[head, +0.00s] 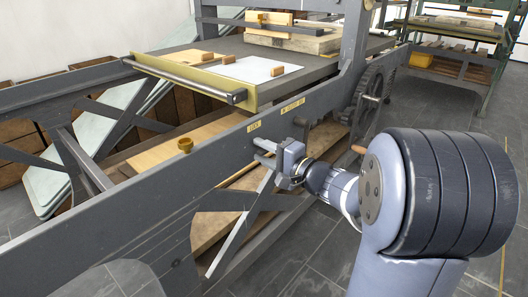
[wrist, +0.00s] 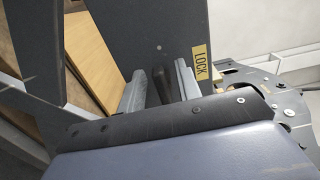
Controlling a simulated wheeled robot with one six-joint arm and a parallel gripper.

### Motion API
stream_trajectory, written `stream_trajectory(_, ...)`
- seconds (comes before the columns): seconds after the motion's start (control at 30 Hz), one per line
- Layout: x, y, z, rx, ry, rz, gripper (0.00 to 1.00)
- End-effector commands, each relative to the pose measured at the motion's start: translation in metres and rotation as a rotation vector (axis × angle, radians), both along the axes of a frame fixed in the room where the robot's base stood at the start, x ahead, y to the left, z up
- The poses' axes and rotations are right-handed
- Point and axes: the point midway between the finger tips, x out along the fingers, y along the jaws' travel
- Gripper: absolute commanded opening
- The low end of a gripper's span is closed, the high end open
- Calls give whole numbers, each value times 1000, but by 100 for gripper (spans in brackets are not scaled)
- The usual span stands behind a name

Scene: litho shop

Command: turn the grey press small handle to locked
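The grey press (head: 205,165) fills the middle of the head view, with its long side rail facing my arm. A yellow LOCK label (head: 254,126) is on this rail; it also shows in the wrist view (wrist: 201,63). My gripper (head: 262,152) is at the rail just below the label. In the wrist view its two grey fingers (wrist: 160,88) stand apart on either side of a dark small handle (wrist: 160,80). The handle looks closer to the right finger, with a gap on the left. The fingers hide the handle in the head view.
A second yellow label (head: 292,106) is further along the rail. A spoked gear wheel (head: 371,98) is beyond my gripper. The press bed (head: 190,87) carries wooden blocks. Open floor lies at the front right.

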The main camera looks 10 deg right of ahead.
Motion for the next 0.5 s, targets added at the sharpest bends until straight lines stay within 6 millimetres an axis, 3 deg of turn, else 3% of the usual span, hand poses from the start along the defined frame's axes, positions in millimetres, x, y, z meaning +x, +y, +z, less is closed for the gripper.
stream_trajectory(0.5,-64,-49,2,1,0,-7,33)
